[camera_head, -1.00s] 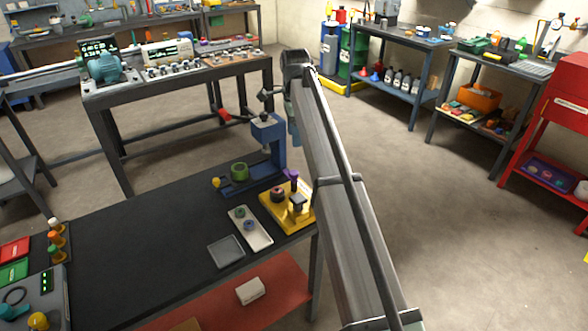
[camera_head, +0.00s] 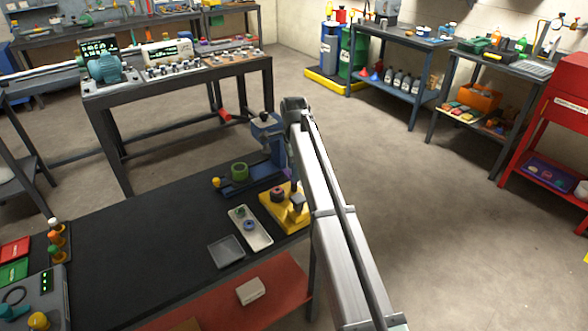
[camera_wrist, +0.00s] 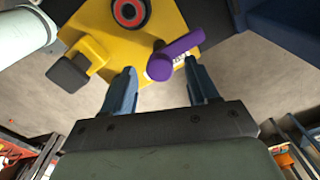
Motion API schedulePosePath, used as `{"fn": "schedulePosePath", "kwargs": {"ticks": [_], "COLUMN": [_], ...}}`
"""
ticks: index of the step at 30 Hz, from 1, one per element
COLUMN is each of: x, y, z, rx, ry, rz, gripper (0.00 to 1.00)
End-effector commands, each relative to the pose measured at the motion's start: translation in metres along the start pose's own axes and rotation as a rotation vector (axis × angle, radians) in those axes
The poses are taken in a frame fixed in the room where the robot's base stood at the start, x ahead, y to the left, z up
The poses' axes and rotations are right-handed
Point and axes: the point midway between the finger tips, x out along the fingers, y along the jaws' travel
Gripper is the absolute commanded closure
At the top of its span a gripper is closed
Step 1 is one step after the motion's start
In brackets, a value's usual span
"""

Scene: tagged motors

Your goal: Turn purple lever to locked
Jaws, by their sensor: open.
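The purple lever (camera_wrist: 173,56) shows in the wrist view, sticking out over a yellow fixture (camera_wrist: 112,38). Its rounded near end lies between and just beyond the fingertips of my gripper (camera_wrist: 162,78), with the fingers apart on either side. I cannot tell whether either finger touches it. A label beside the lever is partly covered and unreadable. In the head view the yellow fixture (camera_head: 283,223) stands at the right edge of the black bench, and my arm largely hides the lever there.
A dark round part with a red ring (camera_wrist: 129,10) and a dark block (camera_wrist: 67,75) sit on the fixture. A blue stand with a green ring (camera_head: 239,171) is behind it. A pale tray (camera_head: 251,229) with small rings lies to its left.

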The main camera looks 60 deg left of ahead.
Motion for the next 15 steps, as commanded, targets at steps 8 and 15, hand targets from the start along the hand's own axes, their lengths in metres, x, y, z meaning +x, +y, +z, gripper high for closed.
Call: {"fn": "schedulePosePath", "kwargs": {"ticks": [8,15], "x": [0.0072,0.0069], "y": [0.0001,0.0001], "z": [0.0,0.0], "rx": [0.0,0.0], "ry": [0.0,0.0], "rz": [0.0,0.0], "gripper": [0.41,0.49]}}
